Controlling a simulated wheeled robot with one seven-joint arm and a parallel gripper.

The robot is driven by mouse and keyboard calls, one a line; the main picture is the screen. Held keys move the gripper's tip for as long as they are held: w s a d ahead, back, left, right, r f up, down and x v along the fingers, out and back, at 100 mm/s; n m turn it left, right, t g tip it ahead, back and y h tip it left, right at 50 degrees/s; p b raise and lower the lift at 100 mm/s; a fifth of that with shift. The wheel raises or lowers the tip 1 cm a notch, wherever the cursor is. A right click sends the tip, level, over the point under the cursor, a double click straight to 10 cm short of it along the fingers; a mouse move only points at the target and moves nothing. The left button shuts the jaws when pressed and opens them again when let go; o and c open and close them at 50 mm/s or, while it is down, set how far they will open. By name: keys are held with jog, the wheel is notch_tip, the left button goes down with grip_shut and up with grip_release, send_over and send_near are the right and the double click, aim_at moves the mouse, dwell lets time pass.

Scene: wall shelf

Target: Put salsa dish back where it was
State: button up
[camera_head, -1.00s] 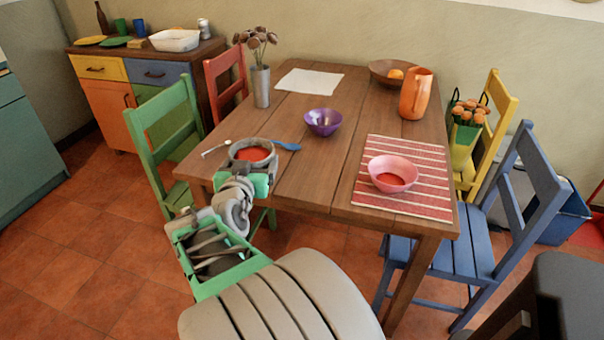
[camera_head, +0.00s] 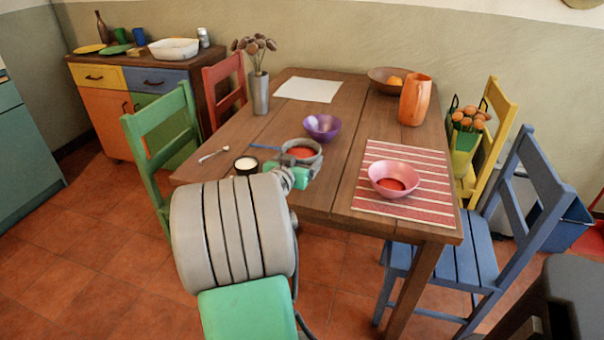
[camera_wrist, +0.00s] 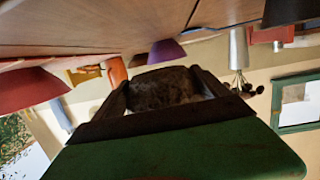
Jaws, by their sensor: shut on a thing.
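The salsa dish (camera_head: 303,149) is a round grey stone-like bowl with red salsa in it. It is at the near edge area of the table, between the small dark dish and the striped mat. My gripper (camera_head: 296,168) is shut on it from the near side. In the wrist view the dish's speckled dark side (camera_wrist: 165,88) shows between the fingers of my gripper (camera_wrist: 160,100). I cannot tell whether its base touches the table. A pink bowl (camera_head: 394,178) with red content sits on the striped mat.
A small dark dish with white content (camera_head: 246,165), a spoon (camera_head: 213,154) and a blue utensil (camera_head: 265,147) lie left of the salsa dish. A purple bowl (camera_head: 322,127) is behind it. The striped mat (camera_head: 430,190) is right. Bare wood (camera_head: 345,165) lies between.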

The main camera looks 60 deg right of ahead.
jog(key=shift+w+d+f, duration=0.15)
jog(key=shift+d+f, duration=0.35)
jog(key=shift+w+d+f, duration=0.15)
jog(key=shift+d+f, duration=0.3)
jog(key=shift+f, duration=0.05)
jog(key=shift+w+d+f+b, duration=0.1)
jog(key=shift+f+b, duration=0.15)
jog(key=shift+f, duration=0.45)
jog(key=shift+s+d+f+b, duration=0.1)
jog(key=shift+f+b, duration=0.15)
jog(key=shift+f, duration=0.4)
jog(key=shift+w+d+f+b, duration=0.1)
jog(key=shift+f+b, duration=0.15)
jog(key=shift+f, duration=0.45)
jog(key=o, duration=1.9)
jog(key=shift+r+p, duration=0.35)
jog(key=shift+p, duration=0.1)
jog(key=v, duration=1.1)
jog(key=shift+f, duration=0.15)
jog(key=shift+a, duration=0.6)
